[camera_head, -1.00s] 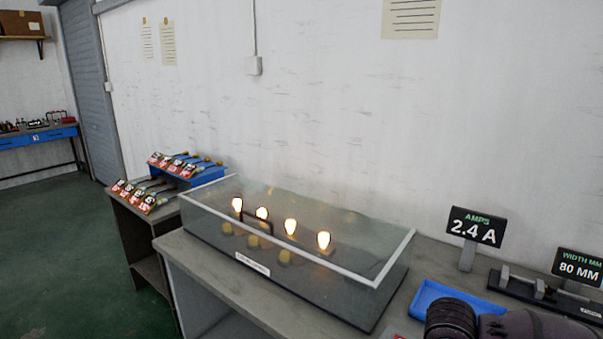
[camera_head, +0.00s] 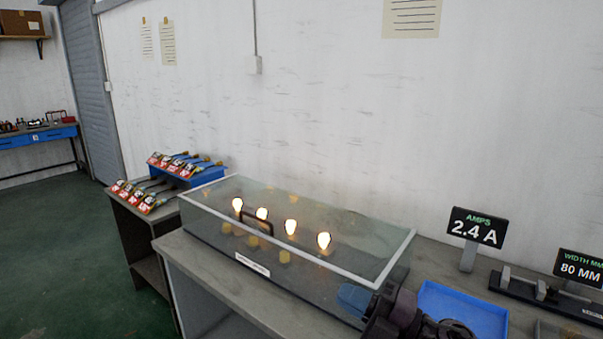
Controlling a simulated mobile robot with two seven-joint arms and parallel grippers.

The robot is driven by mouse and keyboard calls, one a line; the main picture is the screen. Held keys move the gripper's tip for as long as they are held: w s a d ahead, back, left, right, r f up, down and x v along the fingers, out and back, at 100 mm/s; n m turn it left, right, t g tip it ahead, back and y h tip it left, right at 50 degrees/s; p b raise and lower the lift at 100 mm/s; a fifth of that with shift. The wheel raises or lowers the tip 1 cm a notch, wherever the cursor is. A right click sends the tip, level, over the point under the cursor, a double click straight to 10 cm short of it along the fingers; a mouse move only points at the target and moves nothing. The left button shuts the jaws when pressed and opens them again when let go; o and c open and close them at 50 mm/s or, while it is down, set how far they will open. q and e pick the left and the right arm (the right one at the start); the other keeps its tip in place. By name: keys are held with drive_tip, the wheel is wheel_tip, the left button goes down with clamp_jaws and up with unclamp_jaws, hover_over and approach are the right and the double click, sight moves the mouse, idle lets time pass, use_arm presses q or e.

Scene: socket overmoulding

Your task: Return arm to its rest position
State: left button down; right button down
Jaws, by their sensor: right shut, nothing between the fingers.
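My right gripper (camera_head: 354,299) shows at the bottom of the head view, with blue fingertips. It is shut and empty. Its fingers point left, in front of the right front part of the glass case (camera_head: 206,232) and left of the blue tray (camera_head: 466,307). I cannot tell whether it touches the case. The rest of my right arm runs out of the picture at the bottom. My left gripper is not in view.
The glass case holds several lit bulbs (camera_head: 291,228). An amps sign (camera_head: 474,228) and a width gauge (camera_head: 577,268) stand to the right. A side table at left carries several items with red tags (camera_head: 147,204). The green floor (camera_head: 60,250) is clear.

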drive_tip(key=d+f+m+t+h, duration=0.7)
drive_tip(key=d+f+m+h, duration=0.7)
drive_tip(key=m, duration=0.5)
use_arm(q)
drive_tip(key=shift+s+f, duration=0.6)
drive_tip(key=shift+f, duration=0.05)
use_arm(e)
drive_tip(key=s+d+f+m+g+h, duration=0.2)
drive_tip(key=s+f+m, duration=0.2)
drive_tip(key=s+f, duration=0.5)
drive_tip(key=s+d+f+m+g+h, duration=0.2)
drive_tip(key=s+d+f+m+g, duration=0.1)
drive_tip(key=s+f, duration=0.7)
drive_tip(key=shift+s+d+m, duration=0.35)
drive_tip(key=shift+s+m, duration=0.1)
drive_tip(key=shift+m, duration=0.25)
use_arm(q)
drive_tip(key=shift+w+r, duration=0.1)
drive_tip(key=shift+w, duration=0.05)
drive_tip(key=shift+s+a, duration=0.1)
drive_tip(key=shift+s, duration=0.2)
